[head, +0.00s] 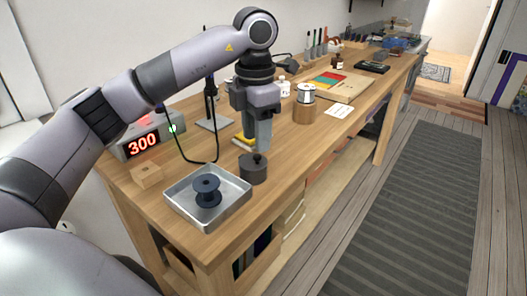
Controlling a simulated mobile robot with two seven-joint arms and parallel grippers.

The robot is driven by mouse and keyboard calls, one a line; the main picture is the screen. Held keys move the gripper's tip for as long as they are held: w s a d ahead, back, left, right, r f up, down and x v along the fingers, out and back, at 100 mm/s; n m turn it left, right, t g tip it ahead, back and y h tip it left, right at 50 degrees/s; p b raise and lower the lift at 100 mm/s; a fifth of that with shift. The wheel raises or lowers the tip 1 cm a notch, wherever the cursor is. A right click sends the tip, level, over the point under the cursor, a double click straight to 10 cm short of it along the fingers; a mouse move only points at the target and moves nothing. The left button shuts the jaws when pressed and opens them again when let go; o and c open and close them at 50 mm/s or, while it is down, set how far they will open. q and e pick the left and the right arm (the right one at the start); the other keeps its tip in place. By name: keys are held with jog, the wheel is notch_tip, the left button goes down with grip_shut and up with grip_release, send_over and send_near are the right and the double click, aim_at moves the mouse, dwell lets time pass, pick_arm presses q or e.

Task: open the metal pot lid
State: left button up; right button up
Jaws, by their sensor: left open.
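The metal pot (253,173) is a small dark grey cylinder standing upright on the wooden workbench. Its lid (254,159) sits on top and has a small dark knob. My left gripper (262,140) points down just above the lid, its fingers close over the knob. It is open, and I see no clear contact with the knob. My right gripper is not in view.
A metal tray (176,197) with a dark spool (207,190) stands left of the pot. A wooden block (147,175) and a box with a red "300" display (150,136) are farther left. A wooden cylinder with a tin (305,103) stands behind right. The bench edge is near.

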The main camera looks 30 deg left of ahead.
aim_at(257, 156)
pick_arm(q)
jog(key=shift+f, duration=2.2)
grip_shut()
